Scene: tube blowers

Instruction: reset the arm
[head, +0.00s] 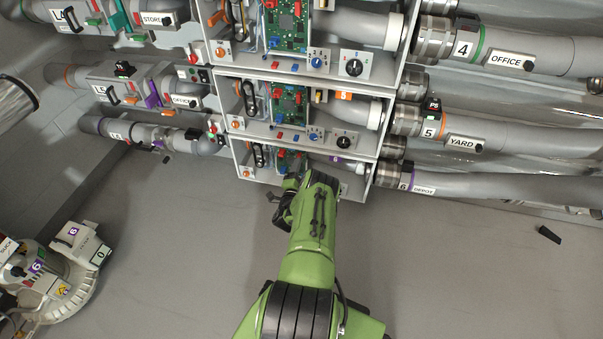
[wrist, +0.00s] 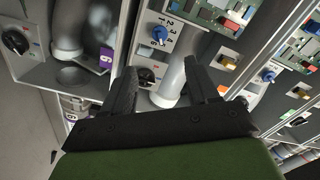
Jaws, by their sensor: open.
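My green arm reaches up from the bottom of the head view to the lowest box of the blower rack. My gripper (head: 282,207) is dark and sits at the front of that box. In the wrist view, the two black fingers of my gripper (wrist: 165,88) stand apart with nothing held between them. Past the fingers are a grey pipe (wrist: 172,82), a blue knob (wrist: 159,34) and a black knob (wrist: 145,77) on a white panel. The arm hides part of the lowest box in the head view.
The rack boxes (head: 300,134) hold green circuit boards. Grey pipes labelled OFFICE (head: 550,55), YARD (head: 500,133) and DEPOT (head: 470,186) run right. A round grey machine (head: 72,285) stands at lower left. A small black piece (head: 549,234) lies at right. The grey floor between is clear.

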